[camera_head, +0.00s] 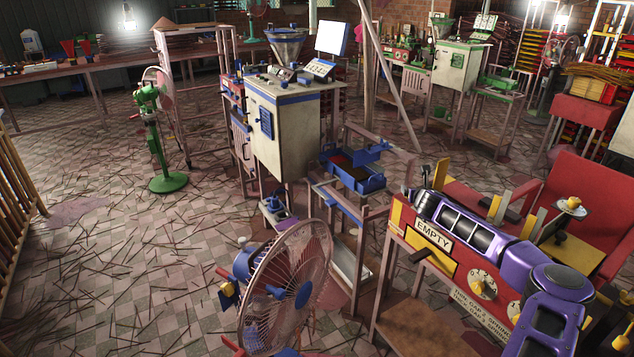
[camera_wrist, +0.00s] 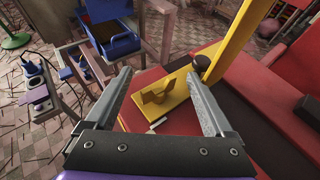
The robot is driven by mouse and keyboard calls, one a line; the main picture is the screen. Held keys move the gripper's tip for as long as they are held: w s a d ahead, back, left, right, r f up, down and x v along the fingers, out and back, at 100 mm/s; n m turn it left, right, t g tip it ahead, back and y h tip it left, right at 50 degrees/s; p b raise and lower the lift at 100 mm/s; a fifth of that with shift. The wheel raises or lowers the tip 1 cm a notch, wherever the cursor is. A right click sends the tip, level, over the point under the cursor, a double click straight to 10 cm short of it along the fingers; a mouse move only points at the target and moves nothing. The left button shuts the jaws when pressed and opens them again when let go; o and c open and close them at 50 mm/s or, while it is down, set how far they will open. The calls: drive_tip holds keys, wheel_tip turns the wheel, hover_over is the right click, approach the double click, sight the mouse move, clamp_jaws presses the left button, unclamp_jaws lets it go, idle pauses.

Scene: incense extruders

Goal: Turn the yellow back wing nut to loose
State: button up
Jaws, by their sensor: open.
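The yellow wing nut (camera_wrist: 160,95) shows in the wrist view, with raised wings above a yellow plate on the red machine top. My gripper (camera_wrist: 160,74) is open, one finger on each side of the wing nut in the picture. The fingers appear apart from it, and nothing is held. How far above it they are is hard to tell. In the head view my purple arm reaches left across the red and yellow machine (camera_head: 440,240). The fingertips and this wing nut cannot be made out there.
A yellow bar (camera_wrist: 235,40) rises close to the right finger in the wrist view. A blue bin (camera_head: 368,182) stands left of the machine. A yellow knob (camera_head: 571,202) sits at its right. A fan (camera_head: 290,285) stands in front.

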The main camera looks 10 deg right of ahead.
drive_tip(key=m+g+h+b, duration=0.1)
drive_tip(key=m+g+h, duration=0.1)
drive_tip(key=m+h, duration=0.1)
drive_tip(key=m+g+h+b, duration=0.1)
drive_tip(key=m+g+h, duration=0.1)
drive_tip(key=m+h, duration=0.1)
drive_tip(key=shift+a+f+g, duration=0.15)
drive_tip(key=shift+f+g, duration=0.05)
drive_tip(key=shift+g, duration=0.1)
drive_tip(key=m+g+h+b, duration=0.1)
drive_tip(key=m+g, duration=0.1)
drive_tip(key=m, duration=0.1)
drive_tip(key=shift+g+h, duration=0.3)
drive_tip(key=shift+g, duration=0.1)
drive_tip(key=shift+r+m+g+b, duration=0.2)
drive_tip(key=shift+m+g+b, duration=0.2)
drive_tip(key=shift+m+g, duration=0.15)
drive_tip(key=a+f+p+v, duration=0.1)
drive_tip(key=v, duration=1.7)
drive_tip(key=w+a+r+n+t, duration=0.1)
drive_tip(key=w+a+n+t, duration=0.1)
drive_tip(key=a, duration=0.6)
drive_tip(key=w+a+r+n+t, duration=0.1)
drive_tip(key=a+n+t, duration=0.3)
drive_tip(key=a, duration=0.4)
drive_tip(key=shift+w+n, duration=0.35)
drive_tip(key=shift+w, duration=0.55)
drive_tip(key=shift+a, duration=0.1)
